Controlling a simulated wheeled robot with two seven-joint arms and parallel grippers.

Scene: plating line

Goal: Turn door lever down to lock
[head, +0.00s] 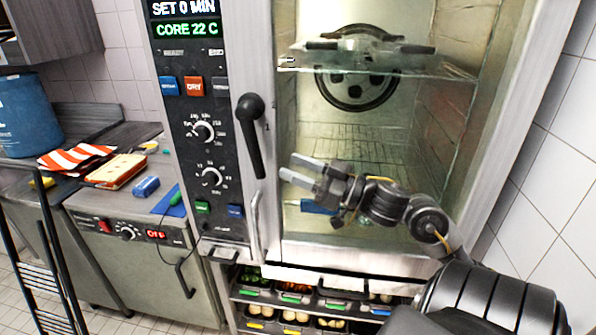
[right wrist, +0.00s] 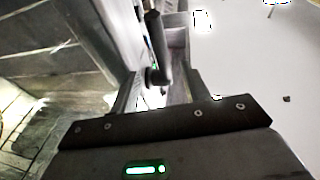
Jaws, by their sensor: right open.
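The black door lever (head: 255,140) is on the left frame of the glass oven door (head: 350,215). Its round pivot is at the top and its arm hangs downward, tilted slightly to the right at the bottom. The door appears shut against the control panel. My right gripper (head: 290,167) is open and empty, just right of the lever's lower end, with its fingers pointing left toward it. In the right wrist view, the lever (right wrist: 155,45) shows beyond and between the two spread fingers (right wrist: 163,80); contact cannot be told. My left gripper is out of view.
The control panel (head: 204,155) with knobs and buttons stands left of the lever. A counter (head: 100,207) at the left carries a striped cloth, a blue bucket and small items. A tiled wall borders the right.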

